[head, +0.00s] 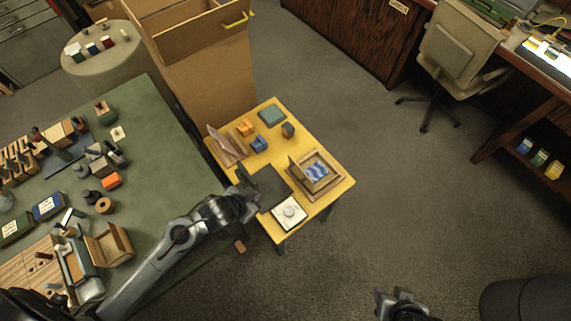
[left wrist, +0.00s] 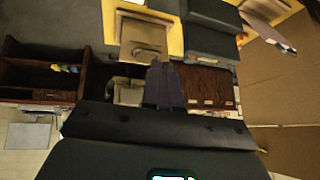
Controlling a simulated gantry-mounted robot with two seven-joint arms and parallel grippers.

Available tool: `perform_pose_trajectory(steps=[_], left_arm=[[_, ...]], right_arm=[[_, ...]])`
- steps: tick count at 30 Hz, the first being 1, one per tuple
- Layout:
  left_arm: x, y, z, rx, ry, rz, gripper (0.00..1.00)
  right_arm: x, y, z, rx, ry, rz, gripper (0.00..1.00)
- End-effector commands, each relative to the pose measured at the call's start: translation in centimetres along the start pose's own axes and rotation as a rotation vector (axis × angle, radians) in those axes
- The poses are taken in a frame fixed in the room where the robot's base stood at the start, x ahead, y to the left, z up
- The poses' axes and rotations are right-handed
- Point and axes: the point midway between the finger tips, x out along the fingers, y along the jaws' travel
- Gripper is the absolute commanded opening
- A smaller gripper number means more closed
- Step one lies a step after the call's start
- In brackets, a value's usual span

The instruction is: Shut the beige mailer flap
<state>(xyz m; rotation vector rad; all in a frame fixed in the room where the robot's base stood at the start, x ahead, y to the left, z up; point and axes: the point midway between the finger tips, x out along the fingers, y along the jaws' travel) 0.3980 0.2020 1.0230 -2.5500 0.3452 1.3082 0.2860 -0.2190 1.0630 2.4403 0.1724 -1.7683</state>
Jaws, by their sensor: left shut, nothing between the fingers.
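A beige box with a raised flap (head: 298,172) and blue wavy-patterned contents stands on the yellow table (head: 343,183); I take it for the mailer. A beige box, likely the same one, shows in the left wrist view (left wrist: 142,42). My left gripper (head: 250,195) is shut and empty, to the left of the mailer and apart from it, beside a dark grey block (head: 270,186). Its fingers also show in the left wrist view (left wrist: 165,85). My right gripper (head: 394,297) is low in the head view, away from the table; its finger gap is unclear.
A brown piece with an upright panel (head: 226,148), orange and blue pieces (head: 259,144), a teal pad (head: 272,115) and a white square item (head: 289,213) share the table. A tall cardboard box (head: 215,75) stands behind. A crowded green table (head: 150,150) lies left.

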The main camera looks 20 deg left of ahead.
Motion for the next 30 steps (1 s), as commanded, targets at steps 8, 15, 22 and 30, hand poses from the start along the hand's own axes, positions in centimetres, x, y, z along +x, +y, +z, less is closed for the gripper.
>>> perform_pose_trajectory(steps=[8,15,22,30], left_arm=[[5.2,-1.9,-2.6,0.075,0.118,0.158,0.00],[6.9,-2.0,-2.8,0.071,0.124,0.207,0.00],[10.2,-1.2,-3.2,0.070,0.125,0.207,0.00],[15.1,-0.2,-3.8,0.071,0.124,0.206,0.00]], right_arm=[[0.1,0.0,0.1,0.001,-0.009,-0.001,0.43],[0.3,0.0,0.1,0.000,-0.008,-0.001,0.43],[0.8,0.0,0.2,-0.002,-0.006,0.001,0.43],[1.4,0.1,0.4,-0.006,-0.006,0.004,0.43]])
